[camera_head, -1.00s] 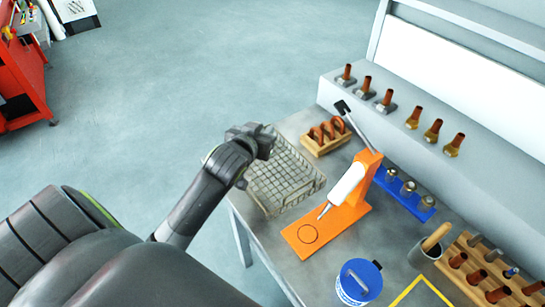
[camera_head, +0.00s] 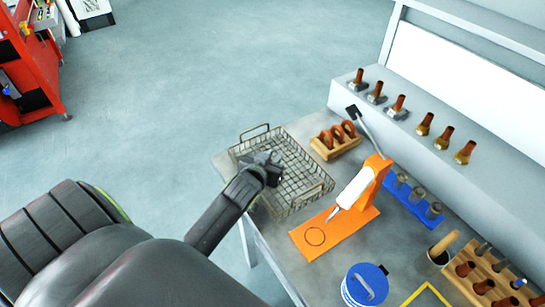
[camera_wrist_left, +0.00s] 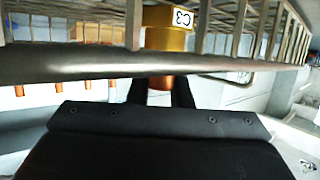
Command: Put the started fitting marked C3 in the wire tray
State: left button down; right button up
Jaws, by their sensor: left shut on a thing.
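The fitting marked C3 (camera_wrist_left: 167,25) shows in the left wrist view as a brass body with a white C3 label and a copper pipe end. My left gripper (camera_head: 276,172) is shut on its copper end (camera_wrist_left: 160,83). The wire tray (camera_head: 316,195) stands on the bench's left part, and the gripper is over its left side. In the left wrist view the tray's rim (camera_wrist_left: 90,68) crosses in front of the fitting, with mesh wires around the brass body. In the head view the gripper hides the fitting. I cannot tell whether it touches the tray. My right gripper is out of view.
A wooden holder with copper rings (camera_head: 335,142) stands right behind the tray. An orange stand with a white tube (camera_head: 335,233) is close at its right. Blue rack (camera_head: 412,200), blue-lidded tub (camera_head: 366,283) and shelf fittings (camera_head: 397,107) stand further right.

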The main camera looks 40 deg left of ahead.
pick_arm(q)
jog(key=c, duration=1.3)
grip_release()
jog(key=shift+f, duration=0.1)
jog(key=shift+s, duration=0.1)
jog(key=b+v, duration=0.1)
jog(key=v, duration=1.1)
